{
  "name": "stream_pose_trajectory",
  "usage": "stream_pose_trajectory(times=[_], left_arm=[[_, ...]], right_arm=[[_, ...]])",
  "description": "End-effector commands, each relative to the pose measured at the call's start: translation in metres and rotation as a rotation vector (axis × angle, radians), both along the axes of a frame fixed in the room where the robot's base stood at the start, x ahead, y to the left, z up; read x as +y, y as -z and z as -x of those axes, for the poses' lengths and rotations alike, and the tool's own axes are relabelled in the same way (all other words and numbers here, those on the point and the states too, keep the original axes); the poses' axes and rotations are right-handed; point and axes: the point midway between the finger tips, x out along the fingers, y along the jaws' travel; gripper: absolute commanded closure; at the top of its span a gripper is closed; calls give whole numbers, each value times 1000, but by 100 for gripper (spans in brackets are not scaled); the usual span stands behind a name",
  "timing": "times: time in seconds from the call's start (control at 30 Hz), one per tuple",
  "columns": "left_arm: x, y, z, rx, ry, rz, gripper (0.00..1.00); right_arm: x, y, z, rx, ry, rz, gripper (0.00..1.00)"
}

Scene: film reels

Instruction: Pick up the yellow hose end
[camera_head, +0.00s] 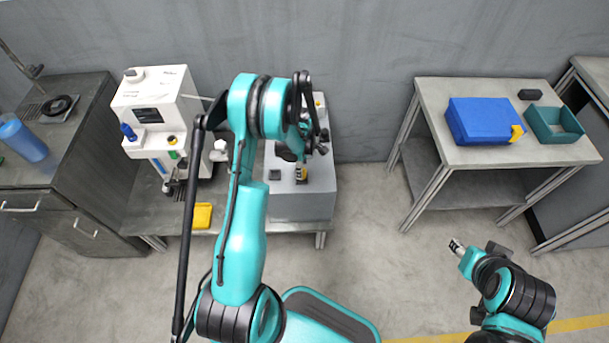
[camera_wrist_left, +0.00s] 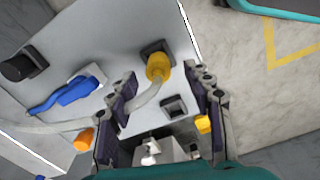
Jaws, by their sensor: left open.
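The yellow hose end (camera_wrist_left: 158,67) sits at a dark square fitting on the grey box (camera_wrist_left: 115,45) in the left wrist view, with a pale hose (camera_wrist_left: 146,104) running from it. My left gripper (camera_wrist_left: 160,80) is open, with its fingers on either side of the hose end and the hose. I cannot tell whether they touch it. In the head view my left gripper (camera_head: 302,153) is over the grey box (camera_head: 303,206), and a bit of yellow shows below it. My right gripper (camera_head: 457,247) is at the lower right, far from the box; its jaws are unclear.
A blue clip (camera_wrist_left: 76,91), a black knob (camera_wrist_left: 20,66) and an empty-looking square socket (camera_wrist_left: 173,107) are near the hose end. A white machine (camera_head: 158,105) and a yellow tray (camera_head: 202,216) stand left of the box. A right-hand table holds a blue case (camera_head: 480,121) and a teal bin (camera_head: 553,132).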

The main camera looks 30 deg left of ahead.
Motion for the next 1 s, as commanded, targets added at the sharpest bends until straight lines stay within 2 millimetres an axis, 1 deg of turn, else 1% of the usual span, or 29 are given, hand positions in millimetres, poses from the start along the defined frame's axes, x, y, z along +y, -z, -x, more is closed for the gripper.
stream_pose_trajectory(times=[0.03,0.1,0.2,0.27,0.47,0.5,0.57,0.6,0.67,1.0], left_arm=[[-1,11,-1,0,1,0,49],[-2,24,-3,0,1,0,49],[-2,37,-3,-1,1,0,49],[-2,40,-3,-1,1,0,49],[-2,39,-2,-1,1,0,49],[-2,39,-2,-1,1,0,60],[-2,39,-2,-1,1,0,76],[-2,38,-2,-1,1,0,86],[-2,38,-2,-1,1,0,100],[-2,37,-2,-1,1,0,100]], right_arm=[[0,7,0,0,0,0,60],[0,14,0,0,0,0,60],[0,19,0,0,0,0,60],[0,19,0,0,0,0,60],[0,18,0,0,0,0,60],[0,18,0,0,0,0,60],[0,18,0,0,0,0,60],[0,18,0,0,0,0,60],[0,18,0,0,0,0,60],[0,17,0,0,0,0,60]])
